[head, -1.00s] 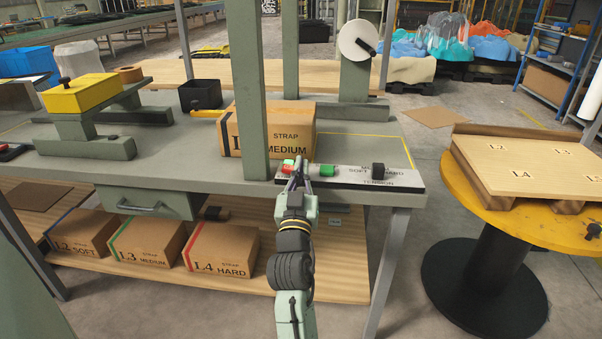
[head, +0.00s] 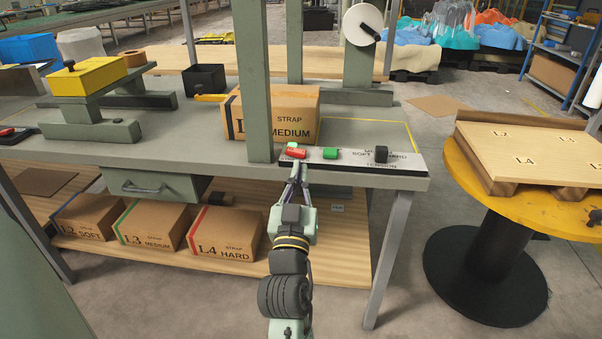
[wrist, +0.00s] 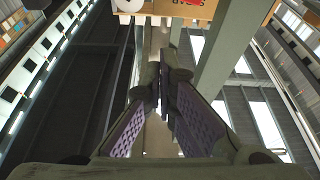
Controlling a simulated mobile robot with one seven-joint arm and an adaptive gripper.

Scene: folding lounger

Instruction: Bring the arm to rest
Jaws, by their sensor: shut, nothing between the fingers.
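My gripper (head: 299,176) is at the front edge of the grey workbench (head: 220,150), near its right end. Its fingers point up and look closed, with nothing held. In the head view the fingertips are just below a red button (head: 296,153); whether they touch it I cannot tell. In the wrist view my gripper (wrist: 163,95) shows both fingers close together against the bench post and the ceiling. The white tension panel (head: 352,160) carries the red button, a green button (head: 330,153) and a black knob (head: 381,153).
A cardboard strap box marked MEDIUM (head: 293,112) stands behind the panel. A green post (head: 252,60) rises just left of my gripper. Strap boxes (head: 223,232) sit on the lower shelf. A round yellow table (head: 461,190) stands at right. Floor is free between bench and table.

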